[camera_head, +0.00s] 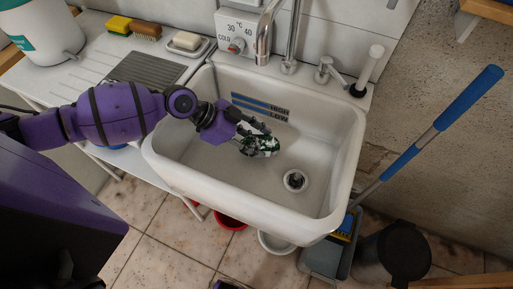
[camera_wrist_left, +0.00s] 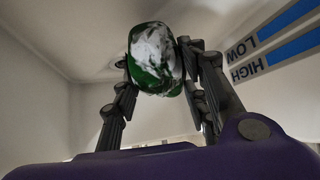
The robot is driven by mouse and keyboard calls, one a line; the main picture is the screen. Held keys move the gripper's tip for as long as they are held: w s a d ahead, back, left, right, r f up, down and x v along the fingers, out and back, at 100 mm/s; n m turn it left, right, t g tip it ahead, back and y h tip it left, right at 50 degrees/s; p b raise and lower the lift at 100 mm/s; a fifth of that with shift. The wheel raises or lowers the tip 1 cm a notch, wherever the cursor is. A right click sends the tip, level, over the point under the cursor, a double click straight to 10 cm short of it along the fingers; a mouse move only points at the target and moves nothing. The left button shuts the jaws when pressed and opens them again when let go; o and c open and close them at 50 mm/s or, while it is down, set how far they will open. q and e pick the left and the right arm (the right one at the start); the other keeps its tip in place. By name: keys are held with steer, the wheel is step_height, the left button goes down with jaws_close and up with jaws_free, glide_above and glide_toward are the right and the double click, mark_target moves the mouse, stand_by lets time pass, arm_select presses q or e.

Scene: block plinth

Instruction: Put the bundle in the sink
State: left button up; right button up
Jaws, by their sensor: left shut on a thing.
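The bundle (camera_head: 262,146) is a small rounded thing, patterned dark green and white. My left gripper (camera_head: 250,137) is shut on it, and both are over the inside of the white sink (camera_head: 335,180). In the left wrist view the bundle (camera_wrist_left: 155,60) sits between the two dark fingers of the left gripper (camera_wrist_left: 160,75). I cannot tell whether the bundle touches the sink floor. The drain (camera_head: 295,181) lies to the right of and nearer than the bundle. My right gripper is not in view.
A chrome tap (camera_head: 268,35) and a temperature dial (camera_head: 236,46) are behind the sink. A soap dish (camera_head: 187,43), brush (camera_head: 147,31) and sponge (camera_head: 120,25) lie on the left drainboard. A blue-handled mop (camera_head: 440,123) leans at the right. The sink floor around the drain is clear.

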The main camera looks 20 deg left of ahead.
arm_select(q)
steer(key=shift+f, duration=1.9)
steer(key=shift+f, duration=0.2)
steer(key=o, duration=1.5)
steer(key=shift+r, duration=0.3)
steer(key=v, duration=0.6)
steer(key=shift+s+a+f+b, duration=0.1)
steer(key=shift+s+a+b, duration=0.05)
steer(key=shift+b, duration=0.15)
steer(key=shift+a+r, duration=0.3)
steer(key=shift+r, duration=0.2)
